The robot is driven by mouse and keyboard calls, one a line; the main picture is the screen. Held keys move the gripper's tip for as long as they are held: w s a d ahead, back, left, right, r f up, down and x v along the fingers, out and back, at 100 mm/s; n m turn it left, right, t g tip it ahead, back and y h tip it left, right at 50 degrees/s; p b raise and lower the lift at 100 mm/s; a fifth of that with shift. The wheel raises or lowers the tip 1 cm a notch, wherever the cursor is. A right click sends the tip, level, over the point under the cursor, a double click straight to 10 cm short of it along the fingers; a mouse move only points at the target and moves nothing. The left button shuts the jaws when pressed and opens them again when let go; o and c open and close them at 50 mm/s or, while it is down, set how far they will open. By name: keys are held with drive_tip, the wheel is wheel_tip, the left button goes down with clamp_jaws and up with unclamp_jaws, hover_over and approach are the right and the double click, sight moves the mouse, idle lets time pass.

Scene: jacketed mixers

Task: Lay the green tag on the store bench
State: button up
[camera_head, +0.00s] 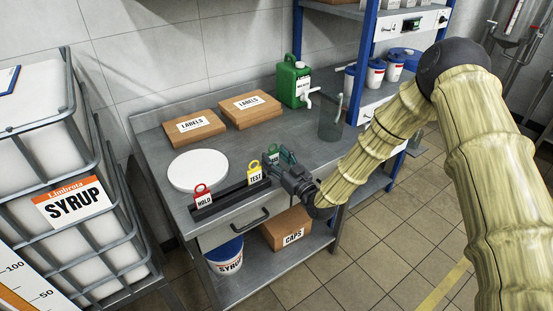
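The green tag (273,152) shows at the far right end of a dark tag rack (228,200) on a grey metal bench. My gripper (283,163) is right beside it and hides part of it. I cannot tell whether the fingers touch the tag or are closed on it. A red HOLD tag (203,198) and a yellow TEST tag (255,173) stand upright in the rack to the left. No sign in view names the store bench; the grey metal bench (160,147) bears the rack.
A white round disc (198,170), two LABELS boxes (194,127) and a green jerrycan (292,82) stand on the bench. A clear beaker (330,120) stands at its right. A blue-framed shelf (365,45) rises behind. A caged SYRUP tank (75,203) is at left.

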drive_tip(key=shift+r, duration=0.2)
drive_tip(key=shift+s+d+f, duration=0.2)
drive_tip(key=shift+s, duration=0.05)
drive_tip(key=b+v, duration=0.2)
drive_tip(key=v, duration=0.9)
drive_tip(key=shift+s, duration=0.15)
drive_tip(key=s+d+f+m+g+h, duration=0.25)
drive_tip(key=s+f, duration=0.45)
drive_tip(key=f, duration=0.4)
drive_tip(key=s+d+f+m+g+h, duration=0.1)
drive_tip(key=s+d+f+g+h, duration=0.25)
drive_tip(key=s+f, duration=0.5)
drive_tip(key=s+d+f+m+g+h, duration=0.1)
drive_tip(key=s+d+f+g+h, duration=0.1)
drive_tip(key=s, duration=0.7)
drive_tip(key=s+d+f+m+g+h, duration=0.2)
drive_tip(key=s+d+f+g, duration=0.2)
drive_tip(key=s, duration=0.5)
drive_tip(key=s+d+f+m+g+h, duration=0.1)
drive_tip(key=s+d+f+g, duration=0.2)
drive_tip(key=s, duration=0.6)
drive_tip(key=shift+d+f+g+h, duration=0.35)
drive_tip(key=shift+d+f, duration=0.45)
drive_tip(key=shift+d, duration=0.4)
